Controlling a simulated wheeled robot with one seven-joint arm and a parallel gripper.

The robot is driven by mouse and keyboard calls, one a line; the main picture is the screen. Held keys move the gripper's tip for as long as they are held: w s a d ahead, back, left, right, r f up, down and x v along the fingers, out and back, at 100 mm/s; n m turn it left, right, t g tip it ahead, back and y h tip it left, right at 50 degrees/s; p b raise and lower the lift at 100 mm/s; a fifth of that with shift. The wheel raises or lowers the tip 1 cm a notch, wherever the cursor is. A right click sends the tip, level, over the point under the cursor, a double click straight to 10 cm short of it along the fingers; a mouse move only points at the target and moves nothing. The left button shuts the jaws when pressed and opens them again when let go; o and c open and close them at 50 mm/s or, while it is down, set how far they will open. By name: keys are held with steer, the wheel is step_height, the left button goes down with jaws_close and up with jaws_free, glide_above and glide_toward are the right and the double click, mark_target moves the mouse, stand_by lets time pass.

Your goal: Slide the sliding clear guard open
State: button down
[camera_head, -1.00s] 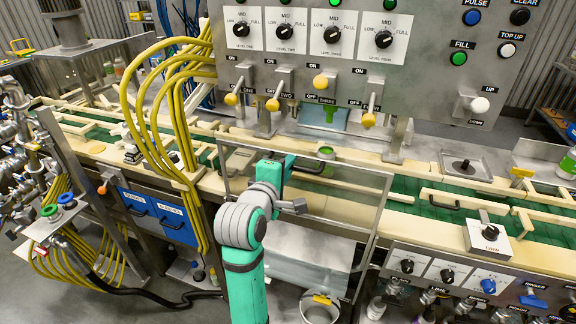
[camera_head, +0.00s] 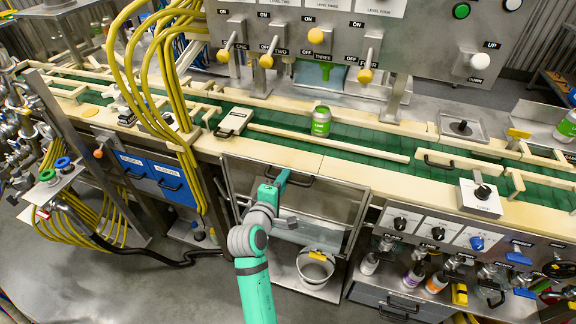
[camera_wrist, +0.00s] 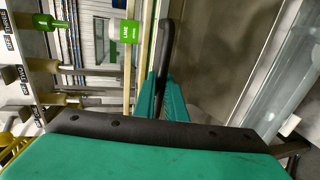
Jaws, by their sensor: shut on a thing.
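The sliding clear guard (camera_head: 325,200) is a see-through panel in a thin metal frame. In the head view it sits low, in front of the machine, with its top edge below the conveyor's front rail. Its dark handle (camera_head: 299,180) is on the top edge. My gripper (camera_head: 277,180) is at this handle, and my arm hides part of the panel. In the wrist view, my green fingers (camera_wrist: 167,100) are shut on the black handle (camera_wrist: 167,45); the grip itself is partly hidden. The panel's pane (camera_wrist: 285,85) shows at the right there.
A green-labelled can (camera_head: 321,122) stands upright on the green conveyor, above the guard. A bucket (camera_head: 315,268) stands on the shelf below. Yellow hoses (camera_head: 125,60) rise at the left. A control panel with knobs (camera_head: 440,238) is right of the guard.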

steer(key=shift+a+f, duration=0.1)
steer(key=shift+f, duration=0.65)
steer(key=c, duration=1.8)
jaws_free()
steer(key=v, duration=1.1)
